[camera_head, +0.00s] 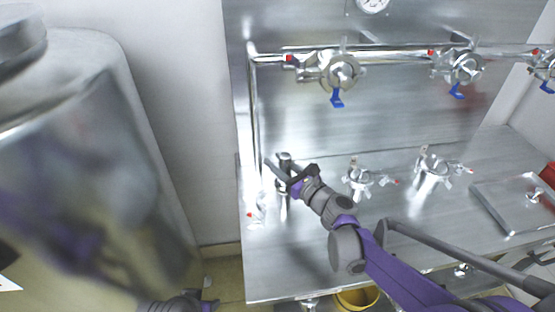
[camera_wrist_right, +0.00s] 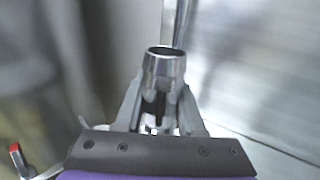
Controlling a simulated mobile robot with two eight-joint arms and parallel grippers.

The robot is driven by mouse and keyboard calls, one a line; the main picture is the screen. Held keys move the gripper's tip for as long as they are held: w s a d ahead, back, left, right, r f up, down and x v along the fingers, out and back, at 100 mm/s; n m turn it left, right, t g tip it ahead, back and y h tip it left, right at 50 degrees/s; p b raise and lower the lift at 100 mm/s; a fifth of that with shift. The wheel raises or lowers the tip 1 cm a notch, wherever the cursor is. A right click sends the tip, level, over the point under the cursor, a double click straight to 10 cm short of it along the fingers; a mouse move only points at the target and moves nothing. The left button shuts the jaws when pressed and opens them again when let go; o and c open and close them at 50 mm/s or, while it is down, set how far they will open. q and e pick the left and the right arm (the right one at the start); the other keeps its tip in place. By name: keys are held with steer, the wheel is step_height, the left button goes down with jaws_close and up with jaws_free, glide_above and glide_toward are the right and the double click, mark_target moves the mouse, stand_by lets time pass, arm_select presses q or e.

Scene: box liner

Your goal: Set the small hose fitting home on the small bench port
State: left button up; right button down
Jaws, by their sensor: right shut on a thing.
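My right gripper (camera_head: 292,182) is shut on the small hose fitting (camera_head: 284,160), a shiny metal tube held roughly upright above the bench's left end. In the right wrist view the fitting (camera_wrist_right: 163,68) stands between the two fingers, its open round end facing up. A bench port with a clamp and red tip (camera_head: 257,213) is just left of and below the gripper. I cannot tell whether the fitting's lower end touches it; the gripper hides part of this. My left gripper (camera_head: 205,303) is low at the bottom edge, only partly in view.
Two other clamped bench ports (camera_head: 360,181) (camera_head: 433,172) stand to the right on the steel bench (camera_head: 310,268). Valves with blue handles (camera_head: 338,97) line the back panel pipe. A large steel vessel (camera_head: 85,160) fills the left. A metal lid (camera_head: 515,205) lies at right.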

steer(key=shift+f, duration=0.3)
steer(key=shift+f+b, duration=0.3)
stand_by(0.3)
steer(key=shift+c, duration=2.2)
jaws_free()
steer(key=shift+s+d, duration=0.1)
